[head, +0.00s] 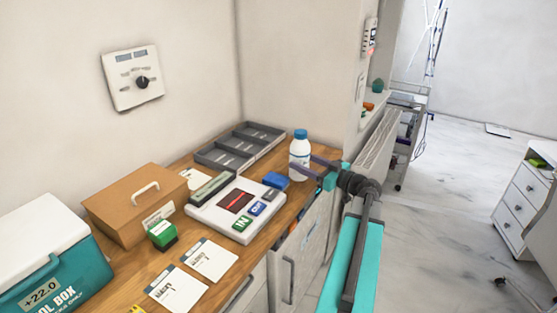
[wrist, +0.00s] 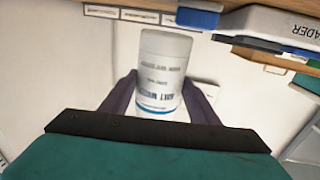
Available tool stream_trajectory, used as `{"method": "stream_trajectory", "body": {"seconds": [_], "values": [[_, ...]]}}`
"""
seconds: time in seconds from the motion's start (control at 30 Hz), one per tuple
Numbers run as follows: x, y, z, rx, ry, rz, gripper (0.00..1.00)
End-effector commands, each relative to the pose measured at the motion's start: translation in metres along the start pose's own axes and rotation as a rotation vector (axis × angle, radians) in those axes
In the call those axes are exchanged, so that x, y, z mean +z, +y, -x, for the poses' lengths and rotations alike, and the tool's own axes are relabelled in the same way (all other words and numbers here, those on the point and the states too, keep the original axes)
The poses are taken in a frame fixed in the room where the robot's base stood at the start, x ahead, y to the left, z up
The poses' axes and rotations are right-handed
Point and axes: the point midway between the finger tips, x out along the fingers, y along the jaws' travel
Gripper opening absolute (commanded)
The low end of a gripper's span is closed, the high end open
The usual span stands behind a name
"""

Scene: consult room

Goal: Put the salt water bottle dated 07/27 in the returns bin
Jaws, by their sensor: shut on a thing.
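A white bottle with a blue cap (head: 300,154) is upright at the right end of the wooden counter. My gripper (head: 311,166) is shut on it from the right, one finger on each side. In the wrist view the bottle (wrist: 163,75) is between the two dark fingers, with label print upside down that seems to read "SALT WATER". I cannot read a date on it. In the head view it is at the counter's edge; I cannot tell whether its base touches the wood. I cannot identify a returns bin in either view.
A grey compartment tray (head: 240,148) lies at the back. A white reader device (head: 205,212), a blue block (head: 275,180), a green stamp (head: 161,235), a brown box (head: 128,205), cards (head: 210,260) and a teal cool box (head: 60,285) crowd the counter. Open floor (head: 450,220) lies right.

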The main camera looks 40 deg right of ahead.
Motion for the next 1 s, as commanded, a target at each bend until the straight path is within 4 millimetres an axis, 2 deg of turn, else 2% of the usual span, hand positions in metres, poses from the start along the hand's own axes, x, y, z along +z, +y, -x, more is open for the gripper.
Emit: {"method": "stream_trajectory", "body": {"seconds": [0.1,0.6,0.8,1.0], "values": [[-0.001,0.008,-0.02,-0.003,0.003,0.0,0.15],[0.006,0.03,-0.09,-0.001,0.003,-0.001,0.15],[0.009,0.035,-0.108,0.001,0.003,-0.001,0.15],[0.009,0.036,-0.111,0.002,0.003,-0.001,0.15]]}}
